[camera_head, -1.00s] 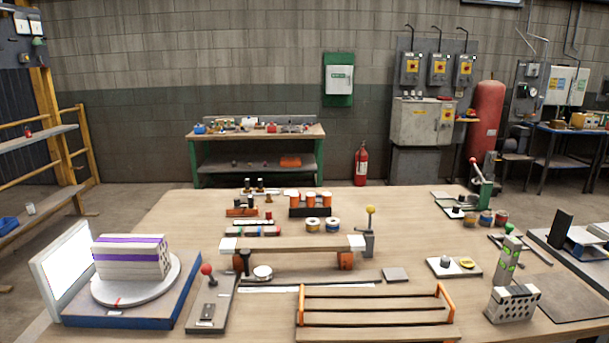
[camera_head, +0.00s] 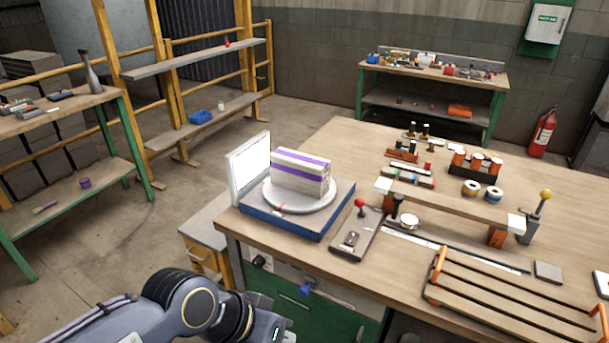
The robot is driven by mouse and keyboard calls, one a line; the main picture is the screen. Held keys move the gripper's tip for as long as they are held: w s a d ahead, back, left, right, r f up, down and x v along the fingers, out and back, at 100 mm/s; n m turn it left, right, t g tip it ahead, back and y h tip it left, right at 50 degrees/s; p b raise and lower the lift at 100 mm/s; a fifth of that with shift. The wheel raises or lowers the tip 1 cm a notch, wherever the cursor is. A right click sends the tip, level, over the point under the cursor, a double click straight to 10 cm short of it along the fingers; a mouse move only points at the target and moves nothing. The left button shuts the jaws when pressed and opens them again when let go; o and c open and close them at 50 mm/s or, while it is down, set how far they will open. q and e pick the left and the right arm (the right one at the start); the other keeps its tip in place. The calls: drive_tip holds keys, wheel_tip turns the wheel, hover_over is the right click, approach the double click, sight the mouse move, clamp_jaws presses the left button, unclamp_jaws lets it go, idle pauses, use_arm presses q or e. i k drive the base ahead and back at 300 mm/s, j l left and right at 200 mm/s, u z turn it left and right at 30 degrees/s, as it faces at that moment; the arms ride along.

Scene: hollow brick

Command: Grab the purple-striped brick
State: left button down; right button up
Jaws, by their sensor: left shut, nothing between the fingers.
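The purple-striped brick (camera_head: 300,173) is a pale block with purple bands and holes in its right end. It lies on a round grey turntable (camera_head: 296,203) on a blue-edged base (camera_head: 262,223) at the table's near left corner. My left arm comes in at the bottom, and its gripper (camera_head: 279,334) is at the lower edge, mostly cut off by the frame. The gripper is shut and empty, in front of the table and clearly apart from the brick. My right gripper is not in view.
A white upright panel (camera_head: 249,165) stands just left of the brick. A red-knobbed lever box (camera_head: 357,232) is to its right. Further right are a slatted rack (camera_head: 510,295) and a raised plank (camera_head: 450,204).

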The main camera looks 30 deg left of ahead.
sight(306, 174)
drive_tip(key=u, duration=0.45)
drive_tip(key=i+u, duration=0.1)
drive_tip(key=u, duration=1.3)
drive_tip(key=i+l+u, duration=0.1)
drive_tip(key=u, duration=0.35)
drive_tip(key=i+l+u, duration=0.1)
drive_tip(key=l, duration=0.3)
drive_tip(key=i+l+u, duration=0.15)
drive_tip(key=l, duration=0.25)
drive_tip(key=i, duration=0.05)
